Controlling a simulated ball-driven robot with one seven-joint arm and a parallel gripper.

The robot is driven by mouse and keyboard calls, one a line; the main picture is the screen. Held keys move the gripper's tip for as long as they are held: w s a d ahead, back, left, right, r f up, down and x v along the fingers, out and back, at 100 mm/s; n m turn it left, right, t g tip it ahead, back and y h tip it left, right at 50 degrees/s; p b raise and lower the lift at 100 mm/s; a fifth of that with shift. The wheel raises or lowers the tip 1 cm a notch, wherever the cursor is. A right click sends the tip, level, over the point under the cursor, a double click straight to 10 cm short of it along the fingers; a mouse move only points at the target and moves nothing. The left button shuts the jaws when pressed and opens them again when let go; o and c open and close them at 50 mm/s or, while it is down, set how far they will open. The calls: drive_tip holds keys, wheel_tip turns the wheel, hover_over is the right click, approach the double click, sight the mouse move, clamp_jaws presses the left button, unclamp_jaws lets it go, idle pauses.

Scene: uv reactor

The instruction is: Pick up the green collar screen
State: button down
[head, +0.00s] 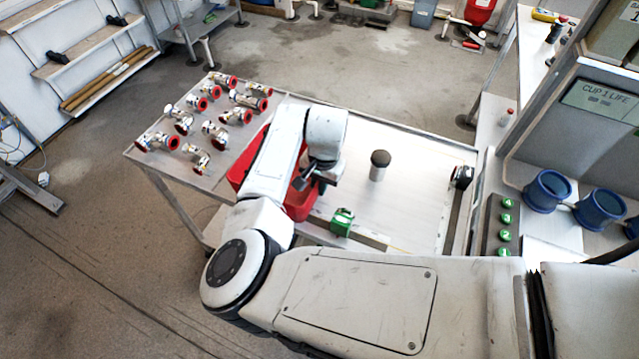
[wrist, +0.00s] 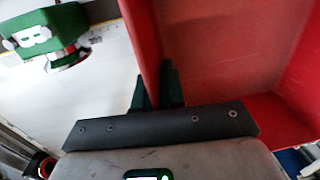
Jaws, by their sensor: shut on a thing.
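My gripper (head: 303,184) is at the right wall of the red bin (head: 298,212). In the wrist view its dark fingers (wrist: 155,88) stand on either side of the bin's red wall (wrist: 143,30), shut on it. No screen shows between the fingers. My arm hides part of the bin.
Several silver fittings with red collars (head: 199,158) lie on the table's left part. A grey cylinder with a dark top (head: 379,166) stands at mid table. A bench with blue cups (head: 547,190) and green numbered buttons (head: 506,219) is at the right. The table's right part is mostly clear.

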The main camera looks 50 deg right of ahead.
drive_tip(key=shift+f, duration=0.15)
drive_tip(key=c, duration=1.2)
unclamp_jaws()
drive_tip(key=shift+c, duration=0.2)
